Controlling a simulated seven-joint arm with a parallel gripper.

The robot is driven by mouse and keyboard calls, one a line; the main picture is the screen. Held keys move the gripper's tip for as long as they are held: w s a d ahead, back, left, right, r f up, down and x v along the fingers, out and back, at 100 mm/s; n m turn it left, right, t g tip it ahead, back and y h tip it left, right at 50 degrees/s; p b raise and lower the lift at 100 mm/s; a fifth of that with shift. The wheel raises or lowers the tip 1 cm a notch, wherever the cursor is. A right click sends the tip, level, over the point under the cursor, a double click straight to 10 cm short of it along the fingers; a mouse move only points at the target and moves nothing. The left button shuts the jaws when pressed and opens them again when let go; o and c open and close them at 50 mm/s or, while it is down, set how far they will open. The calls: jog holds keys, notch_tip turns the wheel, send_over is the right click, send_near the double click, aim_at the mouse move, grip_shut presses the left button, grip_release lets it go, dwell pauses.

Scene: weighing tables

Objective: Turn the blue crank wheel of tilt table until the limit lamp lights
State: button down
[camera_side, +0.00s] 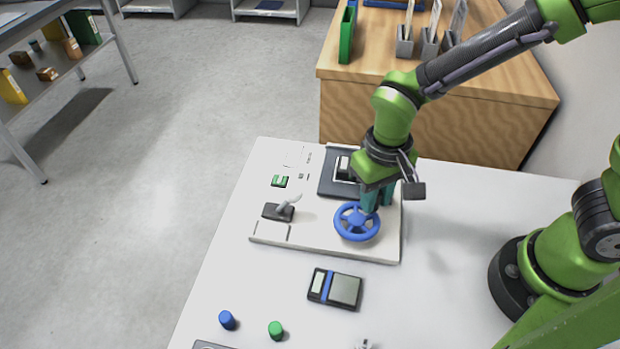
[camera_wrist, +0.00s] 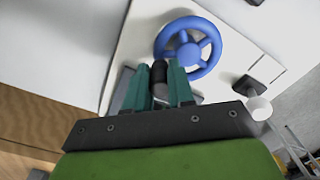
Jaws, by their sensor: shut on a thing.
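The blue crank wheel (camera_side: 357,222) lies at the front right of a white base plate (camera_side: 322,241). It also shows in the wrist view (camera_wrist: 207,47). My gripper (camera_side: 374,206) is at the wheel's upper right edge, pointing down. In the wrist view my gripper (camera_wrist: 160,66) has its teal fingers closed on a dark upright handle (camera_wrist: 160,74) beside the wheel rim. A dark tilting plate (camera_side: 327,185) behind the wheel is partly hidden by my arm. I cannot make out which part is the limit lamp or whether it is lit.
A lever with a pale knob (camera_side: 290,201) stands left of the wheel; a small green part (camera_side: 279,181) is behind it. A pocket scale (camera_side: 335,289), a blue cylinder (camera_side: 227,320) and a green one (camera_side: 275,330) are in front. The white table (camera_side: 450,225) is clear at right.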

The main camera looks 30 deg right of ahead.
jog(key=c, duration=1)
grip_release()
jog(key=shift+o, duration=0.2)
notch_tip(320, 180, up, 17)
jog(key=shift+w, duration=0.1)
jog(key=s+d+m+t+y, duration=0.1)
jog(key=s+d+t, duration=0.1)
jog(key=d, duration=0.4)
jog(key=s+d+m+t+y, duration=0.1)
jog(key=s+d+t, duration=0.1)
jog(key=d+t, duration=0.3)
jog(key=shift+d+r, duration=0.25)
jog(key=shift+d, duration=0.75)
